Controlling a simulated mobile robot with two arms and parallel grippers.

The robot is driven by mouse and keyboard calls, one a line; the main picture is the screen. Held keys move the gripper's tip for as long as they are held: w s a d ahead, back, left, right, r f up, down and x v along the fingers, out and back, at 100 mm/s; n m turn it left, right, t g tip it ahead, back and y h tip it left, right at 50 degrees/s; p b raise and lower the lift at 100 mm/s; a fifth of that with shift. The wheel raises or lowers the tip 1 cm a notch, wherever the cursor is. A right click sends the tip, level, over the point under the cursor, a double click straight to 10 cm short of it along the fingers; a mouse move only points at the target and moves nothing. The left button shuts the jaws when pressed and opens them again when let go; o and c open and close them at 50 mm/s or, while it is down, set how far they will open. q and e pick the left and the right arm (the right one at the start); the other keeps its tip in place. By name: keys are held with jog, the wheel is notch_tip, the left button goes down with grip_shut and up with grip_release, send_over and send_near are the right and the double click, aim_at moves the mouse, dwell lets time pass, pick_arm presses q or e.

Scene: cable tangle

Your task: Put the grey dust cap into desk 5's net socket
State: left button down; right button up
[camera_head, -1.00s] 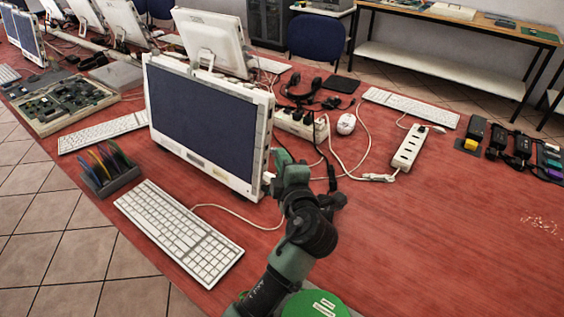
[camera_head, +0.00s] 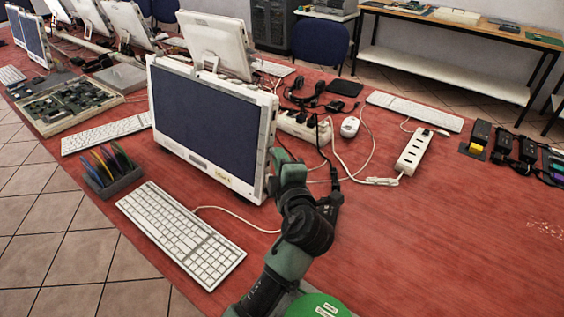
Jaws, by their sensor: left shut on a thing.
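My left gripper (camera_head: 279,161) is at the right side edge of the nearest monitor (camera_head: 208,120), where the side ports are. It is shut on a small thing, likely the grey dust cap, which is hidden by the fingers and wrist. The net socket is not distinguishable; the gripper and arm cover part of that edge, and I cannot tell whether the cap touches it. A small yellowish label (camera_head: 222,176) is on the monitor's lower bezel, too small to read. My right gripper is not in view.
A white keyboard (camera_head: 181,232) lies in front of the monitor. A file rack (camera_head: 111,176) stands left. The red table (camera_head: 450,240) is clear at the lower right.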

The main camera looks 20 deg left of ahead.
pick_arm(q)
jog(key=shift+w+a, duration=0.15)
jog(key=shift+a, duration=0.15)
jog(key=c, duration=1.3)
grip_release()
jog(key=shift+a, duration=0.1)
